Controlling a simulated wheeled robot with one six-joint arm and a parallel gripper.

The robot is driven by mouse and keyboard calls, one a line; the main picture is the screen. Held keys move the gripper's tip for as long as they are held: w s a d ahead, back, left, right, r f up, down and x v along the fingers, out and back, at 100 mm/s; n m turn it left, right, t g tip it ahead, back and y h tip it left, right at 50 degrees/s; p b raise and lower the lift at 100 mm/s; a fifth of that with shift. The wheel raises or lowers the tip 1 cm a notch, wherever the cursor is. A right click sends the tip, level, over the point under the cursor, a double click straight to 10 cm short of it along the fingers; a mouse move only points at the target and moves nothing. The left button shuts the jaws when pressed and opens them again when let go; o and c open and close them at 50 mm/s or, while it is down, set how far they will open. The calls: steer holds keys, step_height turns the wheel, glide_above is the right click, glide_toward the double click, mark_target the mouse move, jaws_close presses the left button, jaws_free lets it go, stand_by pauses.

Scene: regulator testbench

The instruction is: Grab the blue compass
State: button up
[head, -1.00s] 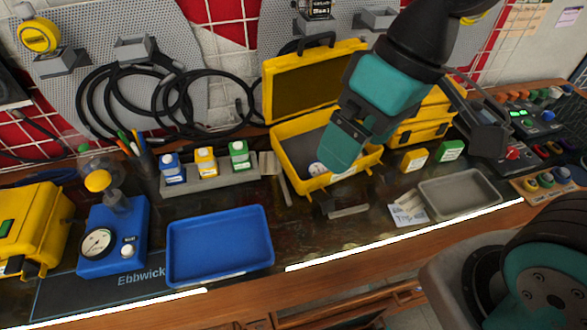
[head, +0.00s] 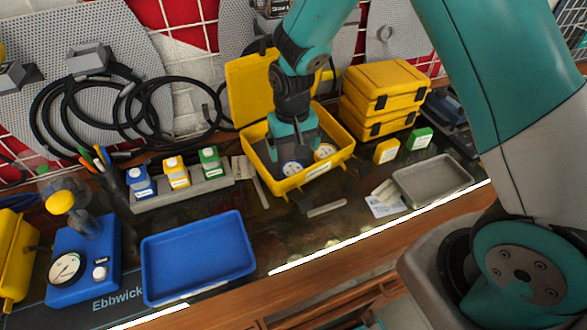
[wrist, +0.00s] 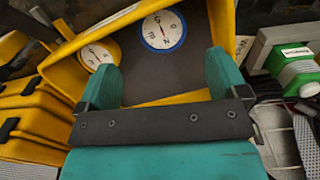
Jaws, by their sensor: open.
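The blue compass (head: 292,168) has a white dial and lies in the open yellow case (head: 318,184). In the wrist view its blue rim and dial (wrist: 163,30) show clearly, just beyond the gap between my fingers. A second compass with a yellow rim (head: 325,151) lies beside it in the case; in the wrist view it shows (wrist: 97,57) partly behind my left-hand finger. My gripper (head: 294,152) points down into the case, close to the blue compass. In the wrist view its two teal fingers (wrist: 163,68) are apart with nothing between them.
The case lid (head: 249,90) stands open behind, near my wrist. Stacked yellow cases (head: 386,86) stand to the right. A rack with small bottles (head: 184,198) stands to the left. A blue tray (head: 198,258) and a grey tray (head: 432,180) lie in front.

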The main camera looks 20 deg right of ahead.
mark_target(292, 167)
steer(key=shift+a+f+p, duration=0.1)
steer(key=shift+f+p, duration=1.05)
steer(key=shift+f, duration=2.25)
steer(key=c, duration=1)
